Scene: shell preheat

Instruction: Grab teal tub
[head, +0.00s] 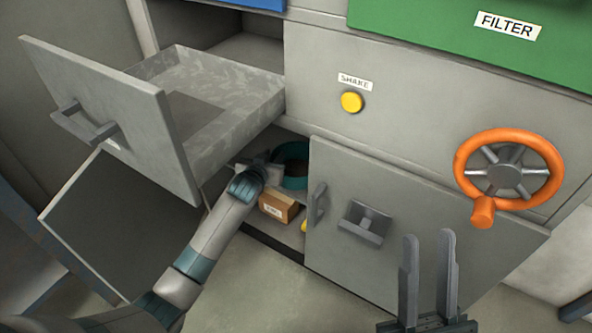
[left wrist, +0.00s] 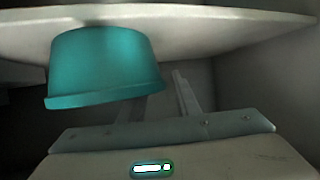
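The teal tub (head: 294,163) stands inside the open lower compartment, partly hidden by the cabinet edge above it and by my left arm. In the left wrist view the teal tub (left wrist: 103,68) looks upside down, against a pale surface across the top. My left gripper (head: 262,166) is inside the compartment, just left of the tub in the head view. Its fingers (left wrist: 174,92) are dim and partly behind the tub in the wrist view; I cannot tell their gap or any contact. My right gripper (head: 428,237) is open and empty, in front of the cabinet.
A small labelled brown box (head: 277,206) sits below the tub. An open grey drawer (head: 225,92) hangs above left of my left arm. A grey door panel (head: 400,225) with a handle stands right of the opening. An orange wheel (head: 508,170) sticks out at the right.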

